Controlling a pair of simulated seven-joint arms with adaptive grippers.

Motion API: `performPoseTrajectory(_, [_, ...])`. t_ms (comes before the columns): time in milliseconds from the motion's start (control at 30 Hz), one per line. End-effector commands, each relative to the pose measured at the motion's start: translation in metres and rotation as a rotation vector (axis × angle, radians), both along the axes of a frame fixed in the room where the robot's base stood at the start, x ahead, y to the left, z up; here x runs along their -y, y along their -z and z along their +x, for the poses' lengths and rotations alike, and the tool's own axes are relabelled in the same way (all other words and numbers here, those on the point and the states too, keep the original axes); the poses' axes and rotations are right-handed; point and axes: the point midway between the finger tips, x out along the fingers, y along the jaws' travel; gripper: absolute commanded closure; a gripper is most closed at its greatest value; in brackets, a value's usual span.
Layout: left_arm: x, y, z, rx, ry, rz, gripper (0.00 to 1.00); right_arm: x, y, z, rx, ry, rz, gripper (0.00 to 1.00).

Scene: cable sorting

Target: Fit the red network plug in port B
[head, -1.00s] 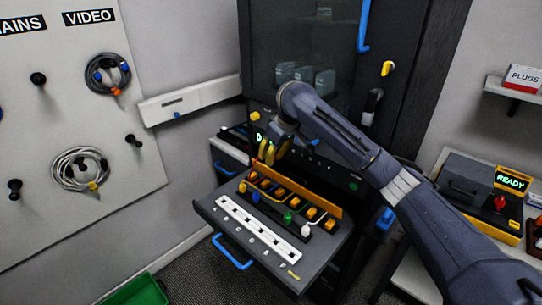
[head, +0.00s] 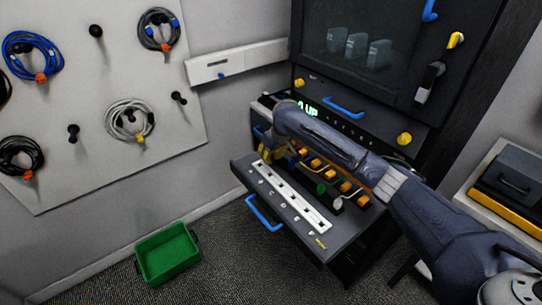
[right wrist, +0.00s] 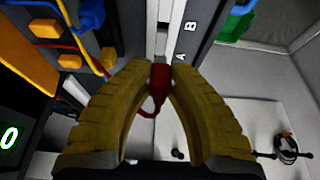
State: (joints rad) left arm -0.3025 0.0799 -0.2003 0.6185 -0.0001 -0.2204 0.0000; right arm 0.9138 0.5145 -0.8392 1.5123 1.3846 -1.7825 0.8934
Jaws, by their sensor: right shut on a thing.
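My right gripper (head: 272,156) is over the left end of the pulled-out drawer, with its yellow fingers pointing down. In the right wrist view my right gripper (right wrist: 160,80) is shut on the red plug (right wrist: 159,76), whose red cable loops back below the fingertips. The plug is close to the A end of the white port strip (head: 322,225); I cannot tell whether it touches the strip. The letters A (right wrist: 180,57) and B (right wrist: 192,27) stand beside the strip. My left gripper is out of view.
Orange blocks (head: 347,187) and a green plug (head: 322,188) stand behind the strip in the drawer. A blue handle (head: 262,213) is on the drawer front. A green bin (head: 167,283) stands on the floor. Coiled cables (head: 130,118) hang on the left board.

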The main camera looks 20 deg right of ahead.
Motion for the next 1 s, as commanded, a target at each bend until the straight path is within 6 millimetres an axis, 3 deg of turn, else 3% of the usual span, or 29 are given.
performPoseTrajectory(700, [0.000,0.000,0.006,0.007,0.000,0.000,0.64,-0.001,0.036,0.000,-0.002,-0.003,0.000,1.00])
performPoseTrajectory(1000, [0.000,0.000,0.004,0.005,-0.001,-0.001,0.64,-0.001,0.042,0.000,-0.001,-0.004,0.000,1.00])
